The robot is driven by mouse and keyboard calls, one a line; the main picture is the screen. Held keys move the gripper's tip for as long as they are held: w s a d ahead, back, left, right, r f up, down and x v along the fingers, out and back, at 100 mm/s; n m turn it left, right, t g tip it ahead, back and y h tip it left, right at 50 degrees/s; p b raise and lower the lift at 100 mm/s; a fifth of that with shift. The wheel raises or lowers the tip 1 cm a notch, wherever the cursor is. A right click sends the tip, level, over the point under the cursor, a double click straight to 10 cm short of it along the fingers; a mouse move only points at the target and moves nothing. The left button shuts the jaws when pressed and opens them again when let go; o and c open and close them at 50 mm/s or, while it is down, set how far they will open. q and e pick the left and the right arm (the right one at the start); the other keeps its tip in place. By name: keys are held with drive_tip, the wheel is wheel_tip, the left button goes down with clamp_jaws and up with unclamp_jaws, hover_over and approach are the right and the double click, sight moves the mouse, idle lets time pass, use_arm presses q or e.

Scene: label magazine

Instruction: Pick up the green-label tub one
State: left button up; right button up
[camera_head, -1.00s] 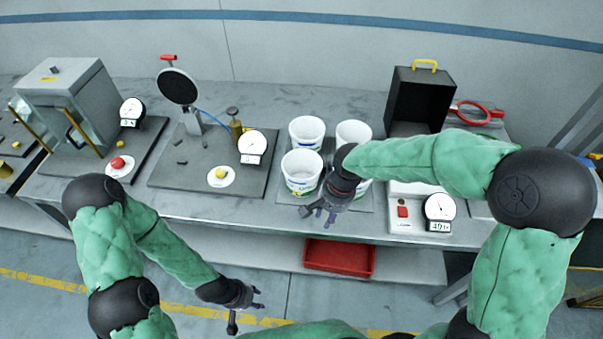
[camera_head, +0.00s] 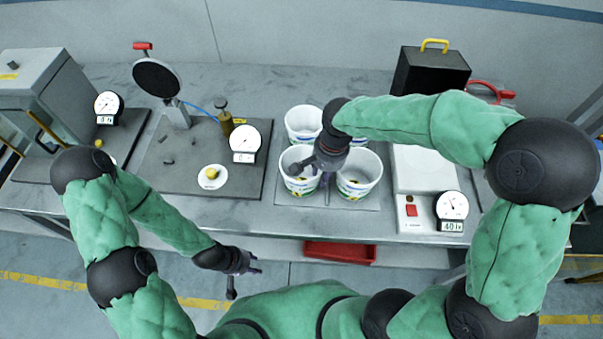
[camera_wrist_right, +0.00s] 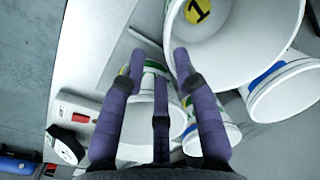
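White tubs stand grouped on a mat (camera_head: 285,203) on the bench: front left (camera_head: 292,188), front right (camera_head: 372,178), back left (camera_head: 303,120), and one at back right mostly behind my right arm. My right gripper (camera_head: 324,178) is over the front pair, pointing down between them. In the right wrist view its purple fingers (camera_wrist_right: 155,75) are spread and enclose nothing clearly. A big tub there (camera_wrist_right: 245,40) has a yellow disc marked 1 inside. A tub with a green label band (camera_wrist_right: 165,118) is behind the fingers. My left gripper (camera_head: 246,266) is open and empty, off the bench.
A white scale (camera_head: 420,215) is right of the tubs, with a black case (camera_head: 428,72) behind. A dark plate (camera_head: 160,180) with a dial and lamp-like stand is left. A red tray (camera_head: 340,252) sits below the bench edge.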

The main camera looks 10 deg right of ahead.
sight(318, 181)
drive_tip(key=shift+w+a+f+b, duration=0.1)
drive_tip(key=shift+w+f+b, duration=0.15)
drive_tip(key=shift+f, duration=0.8)
drive_tip(key=shift+w+a+f+b, duration=0.15)
drive_tip(key=shift+w+f+b, duration=0.1)
drive_tip(key=shift+f, duration=0.85)
drive_tip(key=shift+w+a+f+b, duration=0.15)
drive_tip(key=shift+w+f, duration=0.1)
drive_tip(key=shift+f, duration=0.8)
clamp_jaws()
